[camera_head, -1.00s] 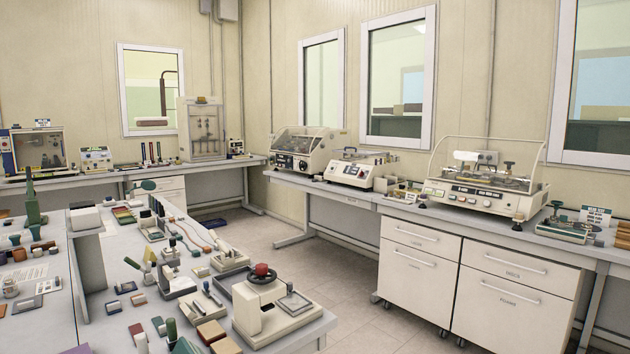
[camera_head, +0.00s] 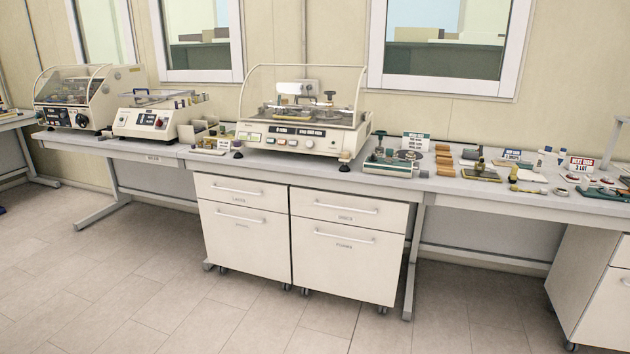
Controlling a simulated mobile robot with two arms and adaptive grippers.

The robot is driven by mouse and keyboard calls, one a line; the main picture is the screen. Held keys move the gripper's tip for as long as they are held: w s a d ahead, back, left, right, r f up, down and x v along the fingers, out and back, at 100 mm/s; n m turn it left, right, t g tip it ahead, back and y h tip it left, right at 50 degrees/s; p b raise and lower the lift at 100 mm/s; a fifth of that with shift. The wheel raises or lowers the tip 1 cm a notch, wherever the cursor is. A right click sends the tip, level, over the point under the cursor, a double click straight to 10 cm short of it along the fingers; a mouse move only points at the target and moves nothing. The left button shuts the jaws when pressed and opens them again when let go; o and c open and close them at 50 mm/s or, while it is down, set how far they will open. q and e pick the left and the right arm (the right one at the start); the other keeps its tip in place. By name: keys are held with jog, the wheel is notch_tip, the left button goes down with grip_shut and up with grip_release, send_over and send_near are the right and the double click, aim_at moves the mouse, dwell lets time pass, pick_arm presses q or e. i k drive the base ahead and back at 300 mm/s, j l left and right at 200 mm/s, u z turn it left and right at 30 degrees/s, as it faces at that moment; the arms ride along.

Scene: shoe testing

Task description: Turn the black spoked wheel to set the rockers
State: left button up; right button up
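Neither of my grippers shows in the head view. I cannot make out a clearly spoked black wheel at this size. A cream machine with a clear curved cover (camera_head: 92,92) stands at the far left of the bench, with small dark round controls on its front. A cream machine under a wire-framed clear guard (camera_head: 305,138) stands in the middle, with buttons and displays on its front and dark-topped fittings above. Whether either carries rockers is too small to tell.
A smaller cream device (camera_head: 160,118) stands between the two machines. A green device (camera_head: 392,167), brown blocks (camera_head: 444,160) and small signs lie to the right. White drawer cabinets (camera_head: 345,245) stand under the long bench (camera_head: 150,151). The tiled floor (camera_head: 130,270) in front is clear.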

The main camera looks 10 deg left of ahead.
aim_at(80, 121)
jog(key=i+u, duration=0.2)
jog(key=i, duration=0.3)
jog(key=i+l+u, duration=0.15)
jog(key=i, duration=0.35)
jog(key=i+l+u, duration=0.2)
jog(key=i, duration=0.25)
